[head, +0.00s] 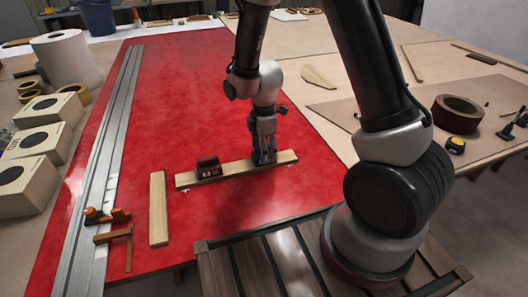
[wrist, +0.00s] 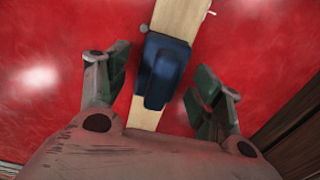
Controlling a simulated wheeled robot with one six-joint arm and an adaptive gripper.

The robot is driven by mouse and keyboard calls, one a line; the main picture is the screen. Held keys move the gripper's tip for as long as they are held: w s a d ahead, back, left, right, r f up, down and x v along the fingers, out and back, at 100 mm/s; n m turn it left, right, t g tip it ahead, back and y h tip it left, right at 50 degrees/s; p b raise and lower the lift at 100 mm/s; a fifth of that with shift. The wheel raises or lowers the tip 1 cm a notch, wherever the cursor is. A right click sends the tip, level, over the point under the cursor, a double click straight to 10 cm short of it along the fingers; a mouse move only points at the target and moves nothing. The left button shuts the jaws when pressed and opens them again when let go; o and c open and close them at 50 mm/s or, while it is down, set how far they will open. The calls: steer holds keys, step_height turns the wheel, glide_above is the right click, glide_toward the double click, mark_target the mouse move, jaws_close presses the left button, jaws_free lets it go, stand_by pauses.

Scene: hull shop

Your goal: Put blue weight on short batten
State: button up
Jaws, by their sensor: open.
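The blue weight (wrist: 163,68) sits on a pale wooden batten, between the two fingers of my gripper (wrist: 157,88) in the wrist view. The fingers are open, with red surface showing between each finger and the weight. In the head view my gripper (head: 264,158) points down over the right part of the long batten (head: 228,171) and hides most or all of the blue weight. The short batten (head: 158,208) lies to the left, apart from the long one, running front to back. Its top is bare.
A dark red weight (head: 208,169) stands on the long batten, left of my gripper. A metal rail (head: 105,160) runs along the left of the red sheet (head: 215,110). Boxes (head: 28,185) stand far left.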

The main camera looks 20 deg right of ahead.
step_height(320, 180, up, 10)
steer(key=shift+r, duration=0.1)
steer(key=s+d+r+m+t, duration=0.1)
steer(key=s+d+r+m, duration=0.25)
steer(key=r, duration=0.25)
steer(key=s+d+r+m+t, duration=0.1)
steer(key=s+d+r+m, duration=0.1)
steer(key=d+r+m, duration=0.35)
steer(key=s+d+r+m+t, duration=0.1)
steer(key=s+d+r+m, duration=0.2)
steer(key=s, duration=0.4)
steer(key=s+d+r+m+t, duration=0.1)
steer(key=s+d+r+m, duration=0.2)
steer(key=s+r+m, duration=0.2)
steer(key=s+m, duration=0.1)
steer(key=s, duration=0.1)
steer(key=shift+s+r, duration=0.2)
steer(key=shift+s, duration=0.1)
